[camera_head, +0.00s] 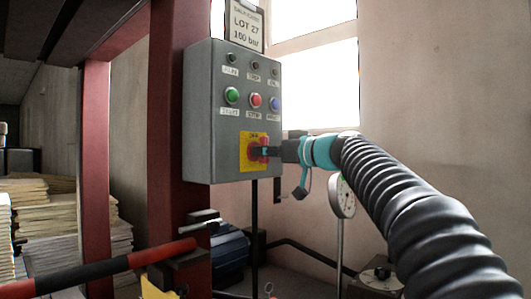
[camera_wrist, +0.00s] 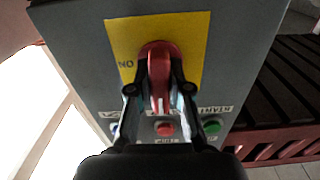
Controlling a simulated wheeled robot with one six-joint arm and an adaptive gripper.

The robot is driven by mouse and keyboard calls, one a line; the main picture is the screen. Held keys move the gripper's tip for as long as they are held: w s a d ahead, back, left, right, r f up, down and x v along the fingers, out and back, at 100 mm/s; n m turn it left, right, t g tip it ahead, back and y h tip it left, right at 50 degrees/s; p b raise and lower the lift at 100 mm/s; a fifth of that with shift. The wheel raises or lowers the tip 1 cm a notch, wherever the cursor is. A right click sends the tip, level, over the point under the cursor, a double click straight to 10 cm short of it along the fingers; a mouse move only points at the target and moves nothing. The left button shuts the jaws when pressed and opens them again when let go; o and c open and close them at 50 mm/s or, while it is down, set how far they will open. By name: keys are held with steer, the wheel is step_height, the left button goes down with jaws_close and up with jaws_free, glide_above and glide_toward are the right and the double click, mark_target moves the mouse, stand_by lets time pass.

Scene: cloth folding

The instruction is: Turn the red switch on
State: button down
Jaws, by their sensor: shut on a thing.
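The red switch (camera_head: 264,141) is a rotary handle on a yellow plate (camera_head: 244,163), low on the front of a grey control box (camera_head: 199,120). In the wrist view the red handle (camera_wrist: 158,68) stands in line with the picture's vertical, and the yellow plate (camera_wrist: 192,38) carries lettering at its left edge. My gripper (camera_head: 267,152) reaches the switch from the right in the head view. In the wrist view its two fingers (camera_wrist: 160,90) sit on either side of the handle, shut on it. Part of the switch is hidden behind the fingers in the head view.
Green (camera_head: 232,95), red (camera_head: 255,100) and blue (camera_head: 275,104) buttons sit above the switch, with small lamps higher up. A pressure gauge (camera_head: 342,197) stands at lower right. A dark red post (camera_head: 178,110) rises just left of the box.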

steer(key=m, duration=0.4)
steer(key=m+p, duration=0.1)
steer(key=m, duration=0.3)
steer(key=shift+m, duration=0.4)
steer(key=m+p, duration=0.1)
steer(key=m, duration=0.4)
steer(key=shift+r+p, duration=0.1)
steer(key=shift+p, duration=0.3)
steer(key=shift+m+p, duration=0.6)
steer(key=shift+m, duration=1.2)
steer(key=c, duration=1.1)
jaws_free()
steer(key=shift+a, duration=0.1)
